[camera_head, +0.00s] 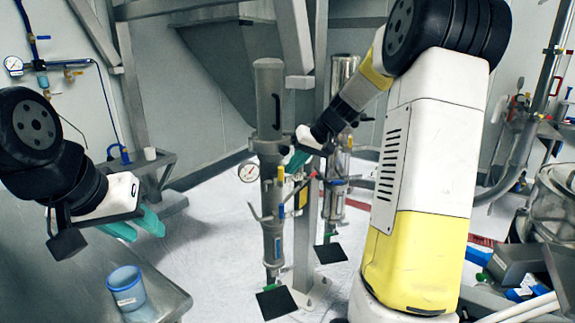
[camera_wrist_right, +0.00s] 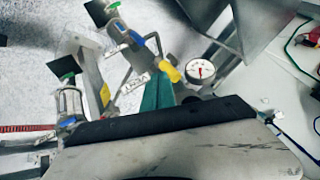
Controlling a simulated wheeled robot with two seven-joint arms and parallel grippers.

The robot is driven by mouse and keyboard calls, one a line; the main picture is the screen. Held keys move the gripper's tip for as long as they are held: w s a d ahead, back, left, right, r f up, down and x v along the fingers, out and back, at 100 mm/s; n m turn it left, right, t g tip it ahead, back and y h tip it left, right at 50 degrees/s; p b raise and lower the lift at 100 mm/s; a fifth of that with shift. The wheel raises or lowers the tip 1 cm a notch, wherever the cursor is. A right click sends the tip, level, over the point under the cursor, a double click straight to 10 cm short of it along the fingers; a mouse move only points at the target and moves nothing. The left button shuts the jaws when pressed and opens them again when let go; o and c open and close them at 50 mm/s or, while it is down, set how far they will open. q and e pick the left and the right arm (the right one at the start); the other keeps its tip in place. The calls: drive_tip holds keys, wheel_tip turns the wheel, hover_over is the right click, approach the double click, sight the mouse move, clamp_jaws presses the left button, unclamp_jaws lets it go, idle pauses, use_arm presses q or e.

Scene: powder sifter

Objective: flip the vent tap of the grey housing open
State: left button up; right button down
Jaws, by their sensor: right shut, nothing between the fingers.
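The grey housing (camera_head: 269,95) is a tall upright grey cylinder with a dark handle, in the middle of the head view. Lower on its column are a yellow tap lever (camera_head: 280,174) and a blue one (camera_head: 281,211). In the right wrist view the yellow lever (camera_wrist_right: 169,71) and the blue lever (camera_wrist_right: 137,39) show near the finger tips. My left gripper (camera_head: 138,226) is open and empty above the left table.
A pressure gauge (camera_head: 249,171) sticks out left of the column. A shiny steel housing (camera_head: 344,72) stands behind to the right. A blue-rimmed cup (camera_head: 127,289) stands on the left steel table (camera_head: 173,286). A grey frame post (camera_head: 301,245) stands close beside the column.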

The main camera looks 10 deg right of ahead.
sight(281, 168)
drive_tip(key=shift+a, duration=0.1)
idle(0.3)
drive_tip(key=shift+a+r+h, duration=0.1)
drive_tip(key=shift+a+h, duration=0.05)
drive_tip(key=shift+h, duration=0.15)
drive_tip(key=shift+a+h, duration=0.2)
drive_tip(key=shift+h, duration=0.1)
drive_tip(key=h, duration=0.1)
drive_tip(key=a+h, duration=0.1)
drive_tip(key=a+n, duration=0.1)
drive_tip(key=shift+s+a+r+t+h, duration=0.25)
drive_tip(key=shift+r+t+h, duration=0.05)
drive_tip(key=shift+h, duration=0.1)
drive_tip(key=s+a+f+n+t+h, duration=0.1)
drive_tip(key=a+f+n+t+h, duration=0.1)
drive_tip(key=a+h, duration=0.4)
wheel_tip(281, 168, down, 2)
drive_tip(key=n+h, duration=0.1)
drive_tip(key=h, duration=0.4)
drive_tip(key=shift+a+f+t, duration=0.2)
drive_tip(key=shift+a+t, duration=0.05)
drive_tip(key=shift+t, duration=0.15)
drive_tip(key=shift+s+a+f, duration=0.15)
drive_tip(key=shift+f, duration=0.1)
